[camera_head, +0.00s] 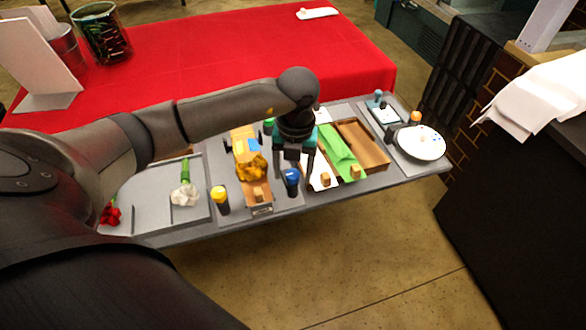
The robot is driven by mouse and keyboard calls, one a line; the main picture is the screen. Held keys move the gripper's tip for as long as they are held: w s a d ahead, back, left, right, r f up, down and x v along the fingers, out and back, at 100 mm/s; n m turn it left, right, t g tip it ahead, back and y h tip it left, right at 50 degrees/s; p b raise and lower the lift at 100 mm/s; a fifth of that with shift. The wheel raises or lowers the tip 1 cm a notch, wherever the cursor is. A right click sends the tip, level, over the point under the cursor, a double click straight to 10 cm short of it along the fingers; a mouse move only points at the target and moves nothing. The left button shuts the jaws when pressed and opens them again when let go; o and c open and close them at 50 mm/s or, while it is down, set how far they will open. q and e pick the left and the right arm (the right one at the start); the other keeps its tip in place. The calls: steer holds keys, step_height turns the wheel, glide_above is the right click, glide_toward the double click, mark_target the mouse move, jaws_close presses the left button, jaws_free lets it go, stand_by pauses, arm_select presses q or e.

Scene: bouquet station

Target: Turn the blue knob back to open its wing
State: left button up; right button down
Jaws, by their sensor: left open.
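The blue knob (291,178) stands near the front edge of the grey station, on a dark stem. My left gripper (294,174) points down over it, open, with one finger on each side of the knob. I cannot tell whether the fingers touch it. To its right are a white panel (320,176) with a wooden block and a green panel (339,153) beside a brown tray (362,146). I cannot tell which of these is the blue knob's wing. My gripper and wrist hide the part behind the knob. My right gripper is not in view.
A yellow knob (220,196) and an orange-yellow bundle (252,168) stand left of the blue knob. White (184,195) and red (110,215) flowers lie further left. A white plate (420,143) is at the right end. A red-covered table (230,60) lies behind.

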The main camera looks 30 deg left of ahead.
arm_select(q)
steer(key=shift+c, duration=0.2)
jaws_close()
steer(key=shift+m, duration=0.3)
steer(key=m+b, duration=0.1)
steer(key=m, duration=0.2)
steer(key=shift+a+m+b, duration=0.1)
steer(key=shift+m+b, duration=0.2)
steer(key=shift+b, duration=0.05)
steer(key=m+b, duration=0.2)
steer(key=m, duration=0.2)
steer(key=shift+m, duration=0.3)
steer(key=m+b, duration=0.2)
steer(key=m, duration=0.3)
steer(key=shift+t+b, duration=0.3)
steer(key=shift+b, duration=0.05)
steer(key=shift+a+m+b, duration=0.1)
steer(key=shift+m+b, duration=0.85)
steer(key=shift+m, duration=1.25)
steer(key=shift+r, duration=0.1)
